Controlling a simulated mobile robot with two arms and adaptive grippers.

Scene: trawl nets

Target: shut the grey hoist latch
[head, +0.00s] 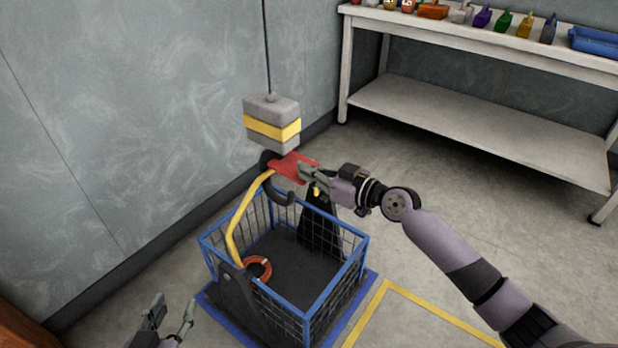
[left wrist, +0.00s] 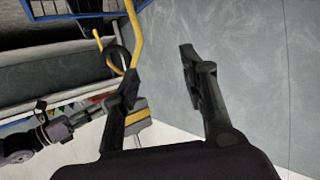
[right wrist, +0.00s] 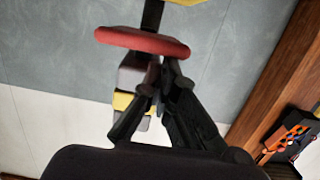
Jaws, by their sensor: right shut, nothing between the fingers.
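The grey hoist block (head: 272,112) with a yellow band hangs on a cable above the basket. Its dark hook (head: 285,196) hangs below, beside the basket's yellow handle (head: 240,215); whether the handle sits inside the hook is hard to tell. A red latch plate (head: 292,166) sticks out at the top of the hook. My right gripper (head: 306,174) is shut and empty, right against or very near the red plate (right wrist: 140,41); contact is unclear. My left gripper (head: 172,316) is open and empty, low at the left. In its wrist view (left wrist: 160,70) the fingers are apart.
The blue wire basket (head: 362,240) stands on a blue-edged base with an orange ring (head: 257,269) inside. A wall (head: 120,120) is close behind on the left. A bench (head: 480,40) with several coloured items is at the back right. Floor between is clear.

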